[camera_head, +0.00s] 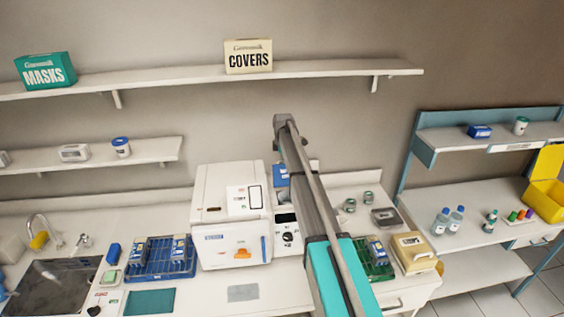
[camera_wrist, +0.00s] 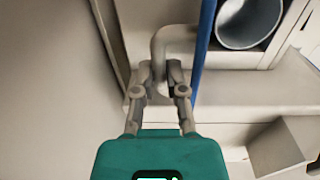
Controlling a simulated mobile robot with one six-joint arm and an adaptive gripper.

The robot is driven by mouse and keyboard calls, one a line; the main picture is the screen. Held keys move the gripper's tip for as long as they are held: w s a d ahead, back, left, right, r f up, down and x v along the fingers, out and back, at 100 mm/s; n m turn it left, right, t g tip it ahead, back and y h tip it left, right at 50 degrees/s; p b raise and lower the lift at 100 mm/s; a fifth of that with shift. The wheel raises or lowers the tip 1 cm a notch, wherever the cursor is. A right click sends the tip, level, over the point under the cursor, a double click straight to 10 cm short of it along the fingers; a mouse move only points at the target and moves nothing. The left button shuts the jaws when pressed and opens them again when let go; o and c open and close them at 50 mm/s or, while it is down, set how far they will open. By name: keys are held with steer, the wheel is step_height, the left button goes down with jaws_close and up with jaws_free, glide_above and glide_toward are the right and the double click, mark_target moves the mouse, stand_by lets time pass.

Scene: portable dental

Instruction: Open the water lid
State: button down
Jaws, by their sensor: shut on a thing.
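In the wrist view my gripper (camera_wrist: 160,78) is shut on a pale curved handle (camera_wrist: 172,36). The handle seems to join a thin blue panel (camera_wrist: 204,50), seen edge-on and standing upright, which looks like the water lid. To its right is a round, pale-rimmed opening (camera_wrist: 248,20). In the head view a blue piece (camera_head: 281,176) shows beside my arm, behind the white unit with a black knob (camera_head: 288,237). My gripper is hidden there, and my arm covers part of that unit.
A white box-shaped machine (camera_head: 230,215) with an orange handle stands left of my arm. A blue rack (camera_head: 160,258) is farther left, a beige box (camera_head: 413,252) to the right. The long wall shelf (camera_head: 330,68) runs above. The wall is close on the left in the wrist view.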

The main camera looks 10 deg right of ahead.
steer(key=c, duration=1)
jaws_free()
steer(key=shift+w+d, duration=0.1)
steer(key=shift+w, duration=0.45)
steer(key=shift+c, duration=0.2)
steer(key=o, duration=0.4)
steer(key=shift+w+f, duration=0.15)
steer(key=shift+f, duration=0.05)
steer(key=shift+c, duration=0.2)
steer(key=shift+s, duration=0.3)
